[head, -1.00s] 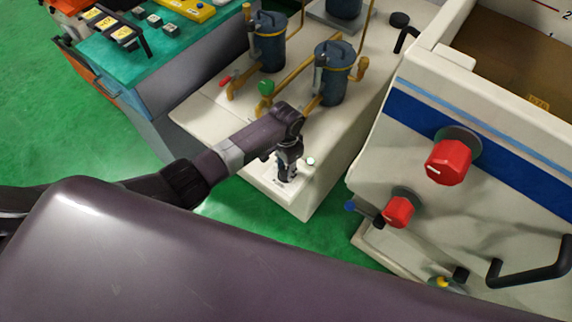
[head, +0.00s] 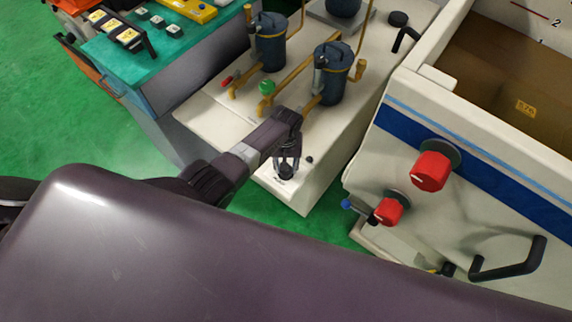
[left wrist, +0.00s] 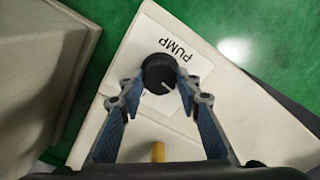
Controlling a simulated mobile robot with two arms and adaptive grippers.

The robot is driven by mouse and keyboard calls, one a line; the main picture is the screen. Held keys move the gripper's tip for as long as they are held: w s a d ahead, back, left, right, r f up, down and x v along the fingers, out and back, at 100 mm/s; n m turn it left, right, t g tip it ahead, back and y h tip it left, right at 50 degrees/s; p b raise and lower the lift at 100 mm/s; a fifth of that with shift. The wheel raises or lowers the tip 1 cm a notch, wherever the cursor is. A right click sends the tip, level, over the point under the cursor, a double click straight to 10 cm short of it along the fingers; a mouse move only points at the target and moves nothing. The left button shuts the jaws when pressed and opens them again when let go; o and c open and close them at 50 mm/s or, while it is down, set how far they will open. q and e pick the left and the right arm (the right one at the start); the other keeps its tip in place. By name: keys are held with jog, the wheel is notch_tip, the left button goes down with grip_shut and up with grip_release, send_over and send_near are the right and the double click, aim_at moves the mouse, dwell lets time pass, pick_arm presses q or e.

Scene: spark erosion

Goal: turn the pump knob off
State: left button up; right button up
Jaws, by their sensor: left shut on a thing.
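The pump knob (left wrist: 158,72) is round and black with a short white pointer line, which points to the lower right in the left wrist view. It sits on a white label (left wrist: 179,48) reading PUMP, upside down in that view. In the head view the knob (head: 286,175) is at the front of the cream pump cabinet, partly hidden by my gripper. My left gripper (head: 287,170) is shut on the knob, with its blue-grey fingers (left wrist: 157,84) on either side of it. My right gripper is not in view.
A small dark round light (head: 309,160) is beside the knob. A cream tank with red knobs (head: 431,171) is to the right. Green floor lies between.

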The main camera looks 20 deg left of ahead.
pick_arm(q)
jog(key=shift+w+r+n, duration=0.1)
jog(key=shift+n, duration=0.6)
jog(key=o, duration=1.2)
jog(key=shift+c, duration=0.2)
notch_tip(320, 180, up, 12)
dwell(0.4)
